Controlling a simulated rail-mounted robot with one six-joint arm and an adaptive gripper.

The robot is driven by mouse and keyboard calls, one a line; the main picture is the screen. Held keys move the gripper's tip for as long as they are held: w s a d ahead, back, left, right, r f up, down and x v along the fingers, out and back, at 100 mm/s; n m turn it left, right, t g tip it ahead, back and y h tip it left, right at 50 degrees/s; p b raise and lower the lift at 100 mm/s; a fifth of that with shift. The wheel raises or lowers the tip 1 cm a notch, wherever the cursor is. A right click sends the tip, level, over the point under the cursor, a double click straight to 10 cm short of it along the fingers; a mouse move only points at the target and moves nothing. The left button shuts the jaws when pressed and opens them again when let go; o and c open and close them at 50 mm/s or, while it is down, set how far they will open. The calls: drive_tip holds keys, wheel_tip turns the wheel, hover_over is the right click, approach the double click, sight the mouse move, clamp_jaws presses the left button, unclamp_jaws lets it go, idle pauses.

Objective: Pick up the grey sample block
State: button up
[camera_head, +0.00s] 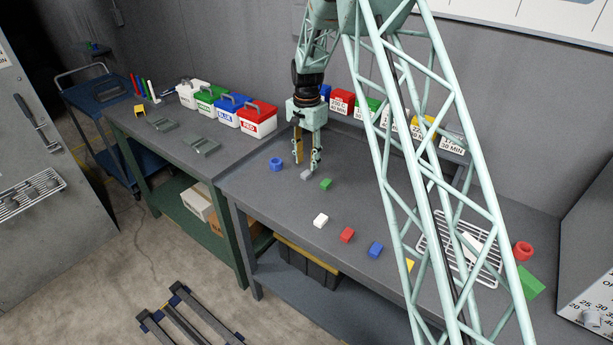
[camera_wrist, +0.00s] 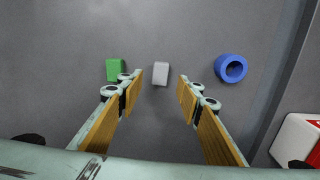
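The grey sample block (camera_head: 307,174) lies on the dark grey bench, just below my gripper (camera_head: 306,167) in the head view. In the wrist view the grey block (camera_wrist: 160,73) sits between and slightly beyond the fingertips. My gripper (camera_wrist: 160,78) is open, with bare bench showing between its wood-coloured pads and the block. Nothing is held. A green block (camera_wrist: 116,70) lies left of the left finger, and a blue ring (camera_wrist: 231,68) lies right of the right finger.
A wire rack (camera_head: 437,222) is at right. Labelled boxes (camera_head: 341,103) stand along the back. Bare bench surrounds the grey block.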

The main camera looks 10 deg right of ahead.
sight(307, 172)
drive_tip(key=shift+f, duration=0.1)
idle(0.3)
drive_tip(key=shift+f, duration=2.5)
drive_tip(key=shift+c, duration=0.9)
drive_tip(key=c, duration=0.8)
